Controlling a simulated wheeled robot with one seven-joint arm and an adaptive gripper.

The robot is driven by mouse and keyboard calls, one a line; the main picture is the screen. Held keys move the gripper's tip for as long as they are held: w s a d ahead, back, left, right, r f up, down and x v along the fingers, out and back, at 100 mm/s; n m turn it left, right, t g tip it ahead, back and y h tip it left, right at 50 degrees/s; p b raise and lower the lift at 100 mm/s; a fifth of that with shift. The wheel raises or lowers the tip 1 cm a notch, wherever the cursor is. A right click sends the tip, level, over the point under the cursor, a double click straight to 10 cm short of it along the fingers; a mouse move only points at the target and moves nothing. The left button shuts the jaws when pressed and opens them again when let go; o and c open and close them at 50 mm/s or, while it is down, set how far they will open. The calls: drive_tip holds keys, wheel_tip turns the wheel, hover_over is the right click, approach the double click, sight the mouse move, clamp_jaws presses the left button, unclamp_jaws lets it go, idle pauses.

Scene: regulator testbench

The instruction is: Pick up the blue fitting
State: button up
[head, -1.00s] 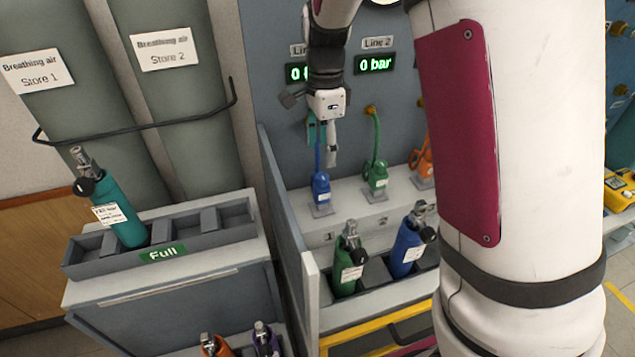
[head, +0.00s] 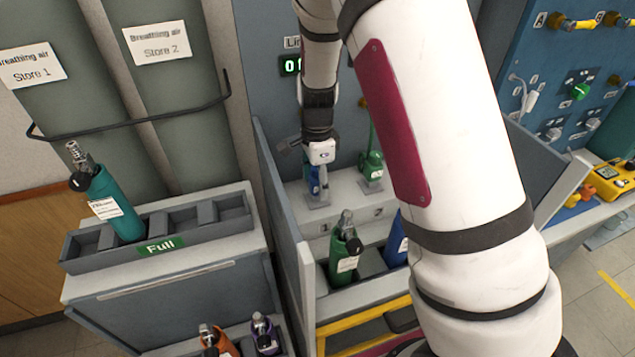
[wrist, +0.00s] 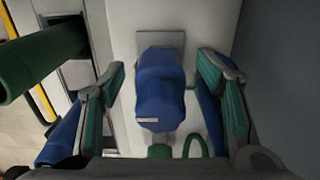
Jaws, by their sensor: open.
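The blue fitting (head: 314,183) sits upright on its grey plate on the ledge, mostly hidden by my gripper in the head view. In the wrist view, the blue fitting (wrist: 160,92) stands between my two teal-padded fingers. My gripper (wrist: 168,100) is open around it, with a visible gap to each finger. In the head view, my gripper (head: 318,170) points down over the fitting.
A green fitting (head: 371,168) stands just right of the blue one. Below, a green cylinder (head: 343,255) and a blue cylinder (head: 396,245) stand in a trough. A rack marked Full (head: 220,235) holds a teal cylinder (head: 115,210). A side panel (head: 283,220) rises on the left.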

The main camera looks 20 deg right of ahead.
clamp_jaws()
idle(0.3)
wheel_tip(320, 180, up, 10)
idle(0.5)
